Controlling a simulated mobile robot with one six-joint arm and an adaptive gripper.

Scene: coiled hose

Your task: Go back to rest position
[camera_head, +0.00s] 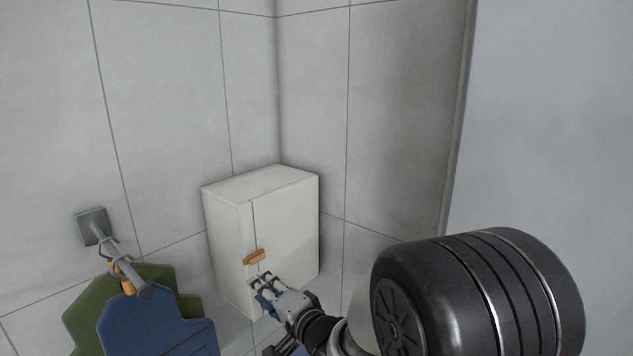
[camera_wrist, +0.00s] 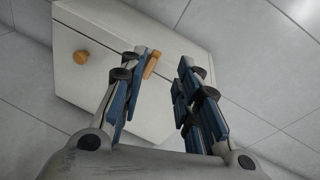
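My gripper (camera_head: 263,283) is in front of a small white cabinet (camera_head: 283,215) in the wall corner. In the wrist view my gripper (camera_wrist: 168,63) has its two blue-padded fingers apart, with a clear gap between them. A wooden handle (camera_head: 254,257) on the cabinet front sits just above the fingertips in the head view. In the wrist view the handle (camera_wrist: 152,64) shows beside the left fingertip; I cannot tell whether they touch. A round wooden knob (camera_wrist: 81,57) is further left on the cabinet. The cabinet looks shut.
A grey wall hook (camera_head: 93,227) at the left holds hanging blue (camera_head: 150,325) and green (camera_head: 82,312) pieces. Grey tiled walls stand behind the cabinet. A pale flat panel (camera_head: 550,110) stands at the right. My dark arm joint covers the lower right.

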